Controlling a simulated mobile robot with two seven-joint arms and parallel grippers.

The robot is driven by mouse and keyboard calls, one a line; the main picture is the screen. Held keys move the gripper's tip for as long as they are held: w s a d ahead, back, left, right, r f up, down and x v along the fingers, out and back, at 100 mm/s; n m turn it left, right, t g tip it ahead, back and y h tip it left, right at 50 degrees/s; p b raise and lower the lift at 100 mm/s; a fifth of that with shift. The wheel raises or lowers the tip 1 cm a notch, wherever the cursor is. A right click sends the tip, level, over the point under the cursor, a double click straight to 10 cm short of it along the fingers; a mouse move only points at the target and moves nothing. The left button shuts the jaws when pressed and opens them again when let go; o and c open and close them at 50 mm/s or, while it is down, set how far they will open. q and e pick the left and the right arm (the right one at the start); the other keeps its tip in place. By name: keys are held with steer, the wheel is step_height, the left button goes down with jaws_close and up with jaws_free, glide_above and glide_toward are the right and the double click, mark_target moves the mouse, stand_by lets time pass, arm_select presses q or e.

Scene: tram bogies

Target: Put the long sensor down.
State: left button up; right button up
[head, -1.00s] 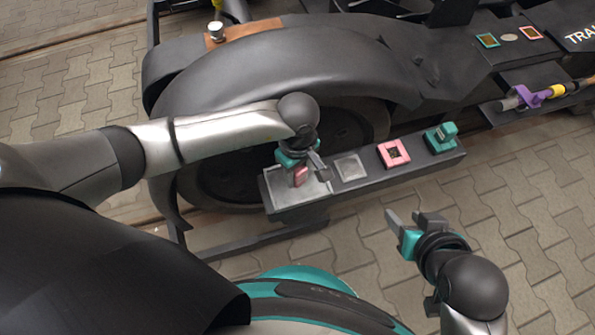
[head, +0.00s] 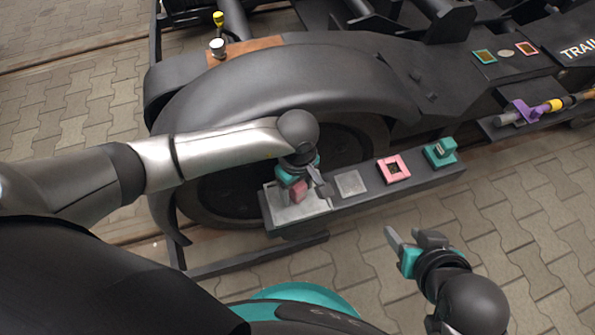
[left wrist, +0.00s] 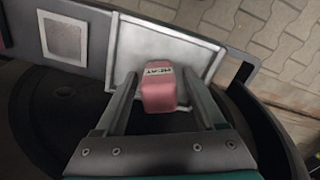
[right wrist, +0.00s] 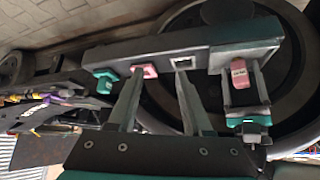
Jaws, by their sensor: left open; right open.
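A pink block (head: 298,191) with a white label, which reads like "HEAT", stands on the pale metal plate (head: 318,208) at the left end of the dark shelf. I take it to be the sensor. My left gripper (head: 305,183) is over it and open. In the left wrist view the pink block (left wrist: 158,92) sits between the two open fingers (left wrist: 160,82), with a gap at the right finger; contact at the left is unclear. The block also shows in the right wrist view (right wrist: 239,73). My right gripper (head: 411,240) is open and empty, in front of the shelf.
Along the dark shelf (head: 365,204) are a grey square (head: 351,184), a pink square frame (head: 393,168) and a teal holder (head: 440,152). A wheel under a black fender (head: 280,85) is behind. A purple-and-yellow rod (head: 545,107) lies at right. Paving in front is clear.

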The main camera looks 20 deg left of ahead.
arm_select(q)
steer(key=shift+r, duration=0.35)
step_height(320, 180, up, 3)
steer(key=shift+f+p, duration=0.2)
steer(key=shift+p, duration=0.65)
arm_select(e)
steer(key=s+d+r+g+h, duration=0.1)
steer(key=s+d+g, duration=0.1)
steer(key=s+d, duration=0.1)
arm_select(q)
step_height(320, 180, up, 7)
steer(key=p, duration=0.3)
steer(key=shift+r, duration=0.15)
steer(key=shift+r+p, duration=0.5)
steer(key=shift+r, duration=0.25)
arm_select(e)
step_height(320, 180, down, 9)
steer(key=g, duration=0.2)
steer(key=shift+s, duration=0.3)
steer(key=shift+d+h, duration=0.1)
steer(key=shift+h, duration=0.2)
